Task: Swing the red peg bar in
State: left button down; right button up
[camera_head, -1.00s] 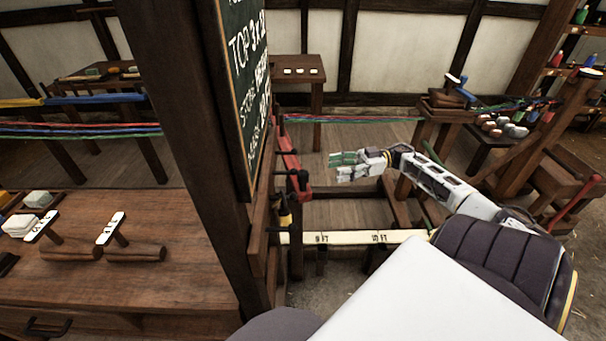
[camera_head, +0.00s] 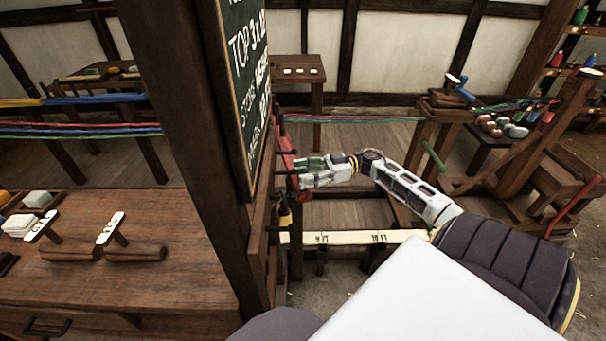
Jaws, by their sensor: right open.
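The red peg bar (camera_head: 286,153) shows in the head view as a narrow red piece just right of the dark post and chalkboard, with dark pegs on it. Its left side is hidden behind the post. My right gripper (camera_head: 301,171) is open, with its fingertips at the bar's right side, overlapping its lower part in the picture. I cannot tell whether they touch. My left gripper is not in view.
A dark post (camera_head: 190,150) with a chalkboard (camera_head: 243,90) stands close by on the left. A pale measuring strip (camera_head: 345,238) runs below the gripper. A workbench (camera_head: 180,270) fills the lower left. Coloured ropes (camera_head: 360,119) stretch behind.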

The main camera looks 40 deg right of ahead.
jog(key=shift+a, duration=0.2)
jog(key=shift+c, duration=0.4)
grip_shut()
jog(key=shift+w, duration=0.1)
